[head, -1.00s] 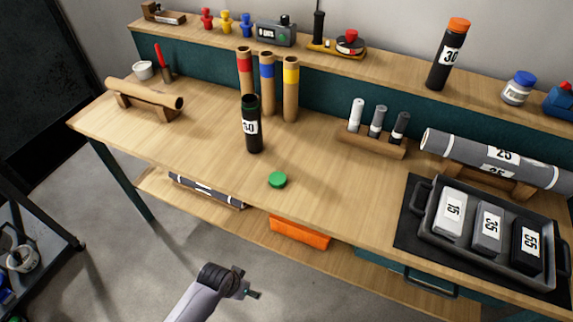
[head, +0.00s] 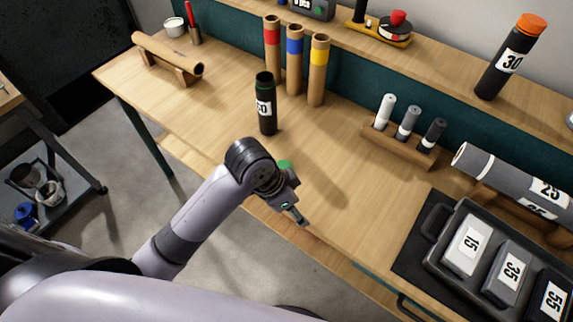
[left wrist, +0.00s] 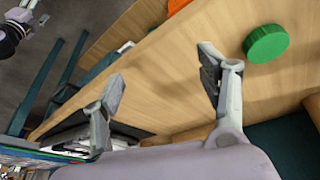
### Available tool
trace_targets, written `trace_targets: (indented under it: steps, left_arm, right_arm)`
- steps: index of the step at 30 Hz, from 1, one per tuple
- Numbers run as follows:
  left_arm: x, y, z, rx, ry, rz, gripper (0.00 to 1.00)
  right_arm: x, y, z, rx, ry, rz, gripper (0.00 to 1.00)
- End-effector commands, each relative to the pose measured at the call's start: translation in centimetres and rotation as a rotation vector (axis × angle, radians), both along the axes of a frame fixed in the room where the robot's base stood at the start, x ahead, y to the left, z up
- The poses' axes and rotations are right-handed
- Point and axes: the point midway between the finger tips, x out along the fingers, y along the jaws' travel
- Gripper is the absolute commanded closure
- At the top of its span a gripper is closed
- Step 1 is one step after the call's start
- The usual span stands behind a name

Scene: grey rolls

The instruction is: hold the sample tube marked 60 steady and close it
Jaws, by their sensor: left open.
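The sample tube marked 60 (head: 267,105) is black and stands upright on the bench, its top uncapped with a green band at the rim. A green cap (head: 285,165) lies on the bench nearer the front edge, partly hidden behind my left gripper (head: 296,200). The cap also shows whole in the left wrist view (left wrist: 267,44), beyond the right-hand finger. My left gripper is open and empty above the bench's front edge, its two fingers apart (left wrist: 160,75). What looks like my right gripper (left wrist: 20,25) shows at the top left corner of the left wrist view; its jaws are unclear.
Three cardboard tubes with red, blue and yellow bands (head: 294,60) stand behind the tube. A dark tray (head: 438,222) with marked boxes is at the right. A black tube marked 30 (head: 510,60) with an orange cap stands on the shelf.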

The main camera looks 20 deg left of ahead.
Motion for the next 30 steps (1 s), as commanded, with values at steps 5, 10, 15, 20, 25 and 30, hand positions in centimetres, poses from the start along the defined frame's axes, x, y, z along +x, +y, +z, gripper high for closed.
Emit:
trace_targets:
  steps: [5, 10, 15, 20, 25, 30]
  left_arm:
    - [2.1, -0.6, 1.2, 0.034, -0.002, -0.111, 0.32]
    - [4.8, -0.5, 3.0, 0.098, 0.008, -0.248, 0.32]
    - [7.7, 0.7, 5.5, 0.183, 0.037, -0.369, 0.32]
    - [10.1, 2.7, 8.5, 0.261, 0.071, -0.446, 0.32]
    - [11.9, 4.7, 11.3, 0.318, 0.103, -0.486, 0.32]
    - [12.7, 5.7, 12.9, 0.343, 0.123, -0.501, 0.32]
  right_arm:
    - [-0.3, -0.1, 0.0, -0.001, 0.004, 0.001, 0.35]
    - [-0.5, -0.1, 0.0, 0.000, 0.006, 0.001, 0.35]
    - [-0.3, -0.2, 0.0, -0.002, 0.004, 0.001, 0.35]
    - [-0.3, -0.2, 0.0, -0.003, 0.003, 0.001, 0.35]
    - [-0.2, -0.2, 0.0, -0.003, 0.002, 0.001, 0.35]
    - [-0.2, -0.2, 0.0, -0.003, 0.002, 0.001, 0.35]
